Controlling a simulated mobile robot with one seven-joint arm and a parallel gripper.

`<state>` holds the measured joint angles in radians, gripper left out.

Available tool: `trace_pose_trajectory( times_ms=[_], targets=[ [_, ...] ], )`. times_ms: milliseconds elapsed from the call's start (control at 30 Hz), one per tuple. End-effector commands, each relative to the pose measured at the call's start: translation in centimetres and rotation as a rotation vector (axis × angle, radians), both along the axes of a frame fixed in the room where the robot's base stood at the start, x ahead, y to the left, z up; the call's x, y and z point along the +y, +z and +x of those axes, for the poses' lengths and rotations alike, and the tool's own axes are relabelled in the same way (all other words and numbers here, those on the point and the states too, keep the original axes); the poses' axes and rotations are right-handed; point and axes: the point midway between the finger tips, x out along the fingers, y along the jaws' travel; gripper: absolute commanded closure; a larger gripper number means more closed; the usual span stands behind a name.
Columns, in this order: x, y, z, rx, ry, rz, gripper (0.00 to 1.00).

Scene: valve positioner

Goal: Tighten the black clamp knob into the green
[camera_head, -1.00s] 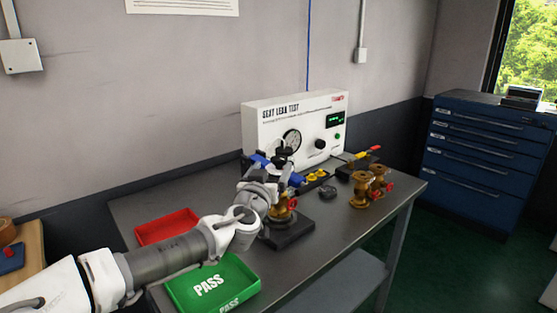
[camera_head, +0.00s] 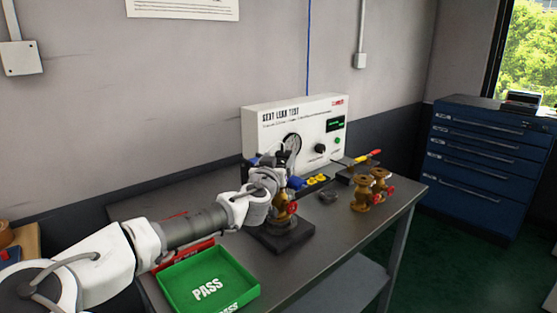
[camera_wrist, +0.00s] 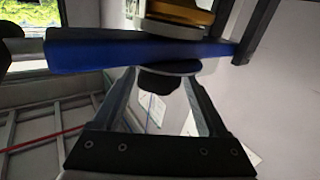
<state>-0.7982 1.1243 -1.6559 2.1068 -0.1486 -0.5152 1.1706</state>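The black clamp knob (camera_wrist: 168,79) shows in the wrist view under the blue clamp bar (camera_wrist: 120,52), partly hidden by it. My gripper (camera_wrist: 162,85) has its two fingers apart, one on each side of the knob; whether they press on it cannot be told. In the head view my gripper (camera_head: 283,160) is at the top of the clamp stand, whose dark base (camera_head: 285,238) stands on the bench. A brass valve with a red part (camera_head: 284,212) sits in the stand. My wrist hides much of the clamp. No green zone on the clamp is visible.
The white seat leak test panel (camera_head: 262,125), with gauge and green display, stands close behind the clamp. Brass valves (camera_head: 362,190) stand to the right. A green PASS tray (camera_head: 195,270) and a red tray (camera_head: 170,258), partly hidden, lie at front left. The bench's right front is clear.

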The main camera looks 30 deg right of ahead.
Motion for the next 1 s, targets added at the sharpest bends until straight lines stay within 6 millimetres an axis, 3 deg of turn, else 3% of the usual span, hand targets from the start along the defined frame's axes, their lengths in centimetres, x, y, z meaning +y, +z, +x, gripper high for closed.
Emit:
trace_pose_trajectory(
  times_ms=[67, 400, 700, 1000],
  targets=[
    [0.01, 0.0, -0.01, 0.0, 0.0, 0.0, 0.4],
    [0.12, -0.01, 0.09, 0.0, 0.003, 0.0, 1.0],
    [0.26, -0.1, 0.23, 0.001, -0.026, -0.006, 1.0],
    [0.44, -0.23, 0.45, -0.001, -0.193, -0.027, 1.0]
  ],
)
